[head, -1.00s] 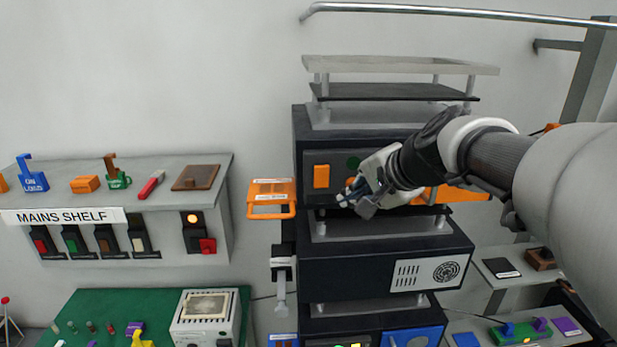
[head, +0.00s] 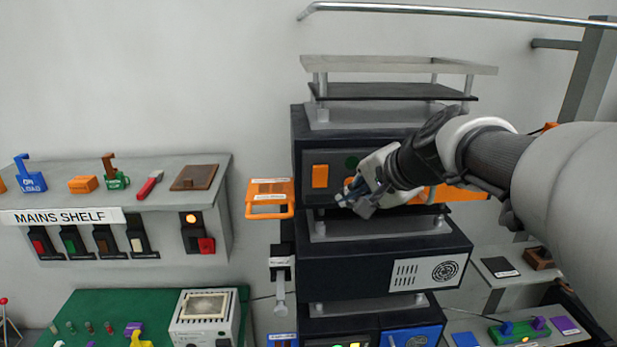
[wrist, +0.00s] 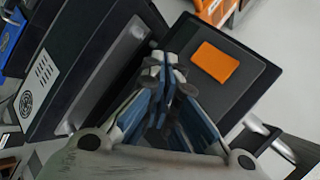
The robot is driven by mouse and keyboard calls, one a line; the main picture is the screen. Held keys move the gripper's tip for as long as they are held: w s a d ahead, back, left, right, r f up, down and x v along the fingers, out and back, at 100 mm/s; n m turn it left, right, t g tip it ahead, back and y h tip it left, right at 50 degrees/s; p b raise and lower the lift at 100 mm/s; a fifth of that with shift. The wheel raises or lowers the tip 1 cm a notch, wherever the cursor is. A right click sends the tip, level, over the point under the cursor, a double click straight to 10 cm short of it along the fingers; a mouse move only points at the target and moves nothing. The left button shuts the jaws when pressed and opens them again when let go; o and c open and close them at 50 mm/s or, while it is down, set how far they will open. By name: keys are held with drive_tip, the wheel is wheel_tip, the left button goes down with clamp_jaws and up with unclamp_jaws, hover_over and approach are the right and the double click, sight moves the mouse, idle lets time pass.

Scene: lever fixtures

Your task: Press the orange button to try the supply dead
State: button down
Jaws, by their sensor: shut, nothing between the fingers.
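The orange button (head: 320,176) is an upright rectangle on the dark front panel of the upper black unit, left of a round green spot. In the wrist view the orange button (wrist: 214,63) is fully visible, to the right of the fingertips. My gripper (head: 347,193) is shut and empty, with blue-grey fingers, in front of the panel, right of the button and a little lower. In the wrist view my gripper (wrist: 164,62) has its fingertips together beside the button, apart from it in the picture. The gap in depth cannot be told.
An orange handled bracket (head: 270,196) juts out left of the stack, above a grey lever (head: 280,280). Lower black unit (head: 385,265) and glass-topped plates lie below and above. The mains shelf (head: 140,200) with several switches stands left. My arm hides the panel's right part.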

drive_tip(key=shift+w, duration=0.15)
drive_tip(key=shift+w, duration=0.35)
drive_tip(key=shift+w, duration=0.4)
idle(0.6)
drive_tip(key=shift+s, duration=0.85)
drive_tip(key=shift+s+b, duration=1.15)
drive_tip(key=shift+s, duration=1.4)
